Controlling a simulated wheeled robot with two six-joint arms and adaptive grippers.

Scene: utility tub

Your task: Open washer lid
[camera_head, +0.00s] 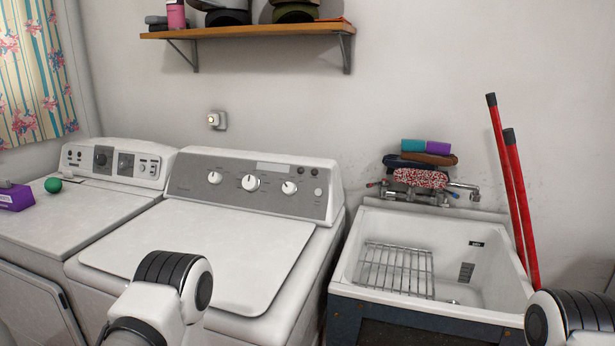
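The washer (320,236) stands in the middle-left of the head view, with its control panel (250,183) along the back. Its white lid (200,248) lies flat and closed on top. My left arm shows in front of the washer and hides part of the lid's front left. My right arm shows at the bottom right corner, in front of the tub's right side. Neither gripper's fingers are in the frame, so I cannot see what they hold.
A second white machine (80,215) stands to the left, with a green ball (53,185) and a purple box (15,197) on it. A utility tub (497,255) with a wire rack (396,268) stands right. Red poles (515,190) lean behind it. A wooden shelf (250,31) hangs above.

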